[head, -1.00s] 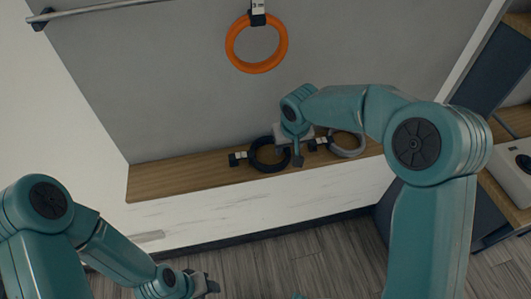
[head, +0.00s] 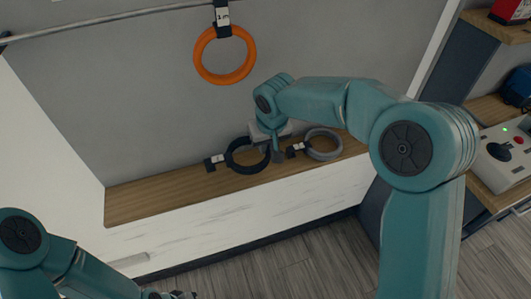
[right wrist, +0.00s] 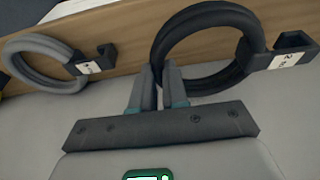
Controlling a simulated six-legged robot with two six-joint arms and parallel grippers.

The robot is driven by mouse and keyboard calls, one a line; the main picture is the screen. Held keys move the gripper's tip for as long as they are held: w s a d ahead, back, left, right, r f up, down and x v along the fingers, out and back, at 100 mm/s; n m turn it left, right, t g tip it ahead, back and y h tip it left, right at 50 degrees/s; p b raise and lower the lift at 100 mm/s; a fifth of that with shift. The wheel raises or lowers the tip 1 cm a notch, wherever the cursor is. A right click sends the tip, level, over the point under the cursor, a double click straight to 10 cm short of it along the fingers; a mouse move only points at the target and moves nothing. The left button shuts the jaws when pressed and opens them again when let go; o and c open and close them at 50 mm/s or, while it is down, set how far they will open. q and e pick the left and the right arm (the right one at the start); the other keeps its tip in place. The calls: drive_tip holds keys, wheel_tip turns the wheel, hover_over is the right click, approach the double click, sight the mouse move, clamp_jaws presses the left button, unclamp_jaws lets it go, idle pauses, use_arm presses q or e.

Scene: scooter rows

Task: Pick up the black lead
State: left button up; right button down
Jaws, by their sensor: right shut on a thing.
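The black lead (head: 230,158) is a coiled ring with a black clip and a white tag, lying on the wooden ledge. It also shows in the right wrist view (right wrist: 205,15), its clip and tag "2" to the right. My right gripper (head: 277,158) is at the ring's right side in the head view. In the right wrist view its fingers (right wrist: 160,76) are shut on the near left part of the black coil. My left gripper (head: 175,295) barely shows at the bottom edge; its jaws cannot be made out.
A grey lead (head: 340,146) lies on the ledge (head: 140,202), just right of the black one. An orange lead (head: 224,80) hangs from the metal rail (head: 120,29) above. A shelf with a control box (head: 507,155) stands at the right.

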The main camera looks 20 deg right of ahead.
drive_tip(key=v, duration=0.2)
drive_tip(key=shift+w+r, duration=0.1)
drive_tip(key=shift+r, duration=0.2)
drive_tip(key=s+b, duration=0.4)
drive_tip(key=s, duration=1.5)
drive_tip(key=shift+d, duration=0.3)
drive_tip(key=shift+s, duration=0.2)
